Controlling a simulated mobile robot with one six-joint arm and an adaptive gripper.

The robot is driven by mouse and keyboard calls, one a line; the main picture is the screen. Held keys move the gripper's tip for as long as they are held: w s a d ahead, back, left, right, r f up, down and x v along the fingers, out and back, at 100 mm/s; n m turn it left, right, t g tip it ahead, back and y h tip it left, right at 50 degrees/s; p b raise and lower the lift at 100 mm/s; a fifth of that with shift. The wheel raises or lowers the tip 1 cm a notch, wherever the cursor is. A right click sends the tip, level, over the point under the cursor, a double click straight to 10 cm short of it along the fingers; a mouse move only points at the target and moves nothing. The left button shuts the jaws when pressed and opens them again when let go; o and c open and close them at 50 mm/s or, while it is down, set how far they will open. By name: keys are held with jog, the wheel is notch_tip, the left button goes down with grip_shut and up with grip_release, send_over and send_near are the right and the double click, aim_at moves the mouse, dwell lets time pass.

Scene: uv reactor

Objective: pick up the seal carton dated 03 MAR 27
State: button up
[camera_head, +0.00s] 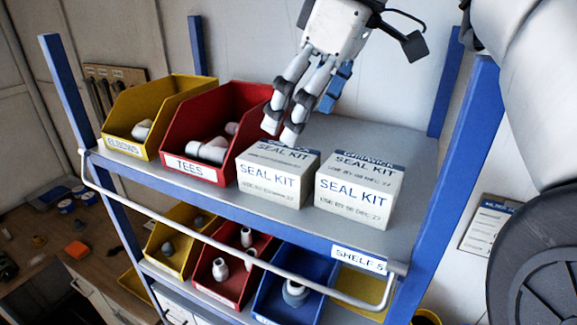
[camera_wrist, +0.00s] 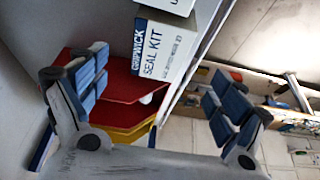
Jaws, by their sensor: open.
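Two white seal cartons stand side by side on the top shelf. The left carton (camera_head: 271,186) is printed SEAL KIT, and its small date line is too blurred to read surely. The right carton (camera_head: 355,194) has a date line that seems to end in DEC 27. My gripper (camera_head: 282,127) points down, open and empty, over the back of the left carton; contact cannot be told. In the wrist view one carton (camera_wrist: 165,48) shows beyond and between the spread fingers, with part of another carton (camera_wrist: 178,6) above it.
A red TEES bin (camera_head: 192,169) with fittings stands just left of the cartons, and a yellow ELBOWS bin (camera_head: 124,145) beyond it. A rail (camera_head: 230,248) runs along the shelf front. Blue posts (camera_head: 457,165) bound the right side. Bare shelf lies behind the cartons.

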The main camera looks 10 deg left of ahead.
aim_at(285, 156)
jog(key=b+x, duration=0.1)
jog(key=x, duration=1)
jog(key=shift+d+f, duration=0.1)
jog(key=shift+f, duration=0.25)
jog(key=shift+c, duration=0.4)
jog(key=c, duration=1.3)
jog(key=shift+o, duration=0.2)
